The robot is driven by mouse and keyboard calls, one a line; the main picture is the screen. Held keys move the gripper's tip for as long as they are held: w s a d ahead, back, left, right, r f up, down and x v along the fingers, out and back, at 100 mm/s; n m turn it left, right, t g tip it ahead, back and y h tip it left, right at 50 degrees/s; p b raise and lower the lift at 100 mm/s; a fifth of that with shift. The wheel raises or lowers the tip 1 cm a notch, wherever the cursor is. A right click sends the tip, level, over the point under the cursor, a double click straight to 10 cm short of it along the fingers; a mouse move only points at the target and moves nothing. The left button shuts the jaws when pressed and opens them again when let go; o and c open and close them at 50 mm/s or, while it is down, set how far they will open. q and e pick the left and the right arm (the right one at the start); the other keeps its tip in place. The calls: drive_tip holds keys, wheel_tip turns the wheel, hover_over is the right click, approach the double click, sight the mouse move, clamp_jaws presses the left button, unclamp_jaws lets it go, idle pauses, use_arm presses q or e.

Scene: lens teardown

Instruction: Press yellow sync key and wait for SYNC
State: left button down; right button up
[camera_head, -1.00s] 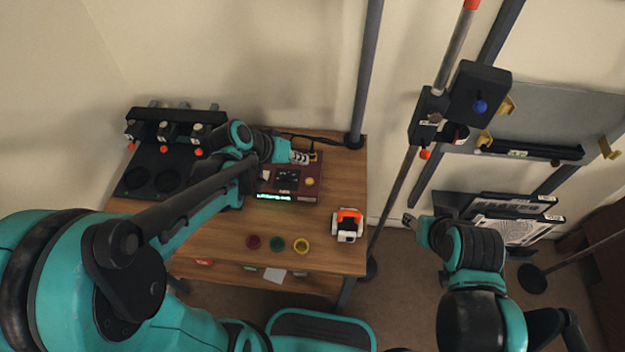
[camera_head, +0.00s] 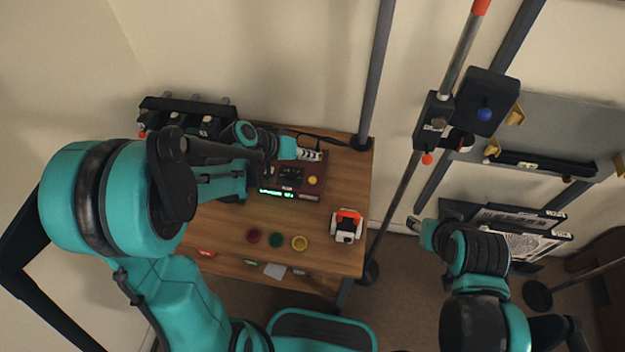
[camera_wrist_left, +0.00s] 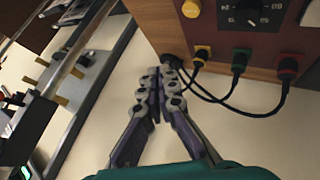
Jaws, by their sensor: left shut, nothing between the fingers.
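The dark red control box (camera_head: 290,175) sits at the back of the wooden table, with a lit green display (camera_head: 290,194) whose text is too small to read. Its round yellow key (camera_head: 312,181) is on the right side of its top; it also shows in the left wrist view (camera_wrist_left: 191,8). My left gripper (camera_head: 318,156) is shut and empty at the box's back right edge, apart from the key. In the left wrist view its closed fingertips (camera_wrist_left: 163,70) are beside the box's plug side. My right gripper (camera_head: 413,222) is off the table's right side, too small to judge.
Yellow, green and red plugs (camera_wrist_left: 241,55) with black cables stick out of the box near my left fingers. Red, green and yellow rings (camera_head: 276,240) and an orange-white device (camera_head: 347,225) lie on the table. A pole (camera_head: 376,80) stands behind.

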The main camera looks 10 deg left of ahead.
sight(310, 180)
use_arm(q)
wheel_tip(310, 180, down, 8)
drive_tip(key=b, duration=0.6)
idle(1.1)
drive_tip(key=shift+f+b, duration=0.4)
drive_tip(key=shift+b, duration=0.1)
drive_tip(key=shift+f+b, duration=0.35)
drive_tip(key=shift+f, duration=0.05)
idle(0.4)
drive_tip(key=shift+r, duration=0.15)
drive_tip(key=shift+r+p, duration=0.65)
drive_tip(key=shift+r, duration=0.1)
wheel_tip(310, 180, up, 5)
drive_tip(key=p, duration=0.4)
